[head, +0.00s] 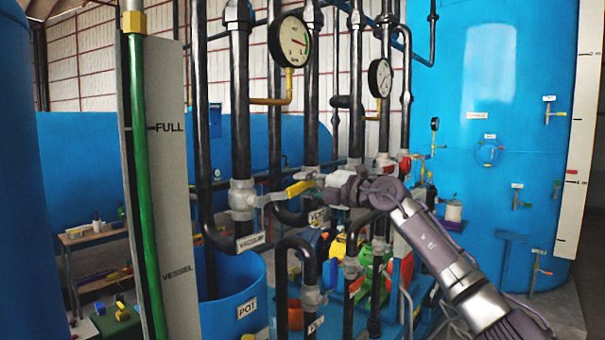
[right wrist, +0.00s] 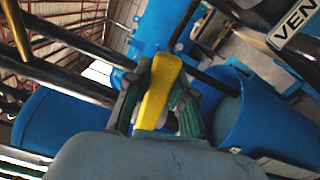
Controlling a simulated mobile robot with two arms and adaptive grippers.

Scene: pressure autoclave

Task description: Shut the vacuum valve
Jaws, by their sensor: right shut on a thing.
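The vacuum valve (head: 242,198) sits on a vertical black pipe, with a hard-to-read label plate (head: 251,241) just below it. Its lever runs out to the right, across the pipe line and tilted slightly up, and ends in a yellow grip (head: 300,188). My right gripper (head: 328,186) is at the outer end of this grip, its arm coming in from the lower right. In the right wrist view the yellow grip (right wrist: 158,92) lies between the two dark fingers of my right gripper (right wrist: 160,108), which are shut on it. My left gripper is not in view.
Black vertical pipes crowd around the valve, with two gauges (head: 293,41) (head: 380,77) above. A blue open pot (head: 233,300) stands below. A white level board (head: 170,190) with a green tube rises at the left. A VENT plate (right wrist: 296,26) shows in the wrist view.

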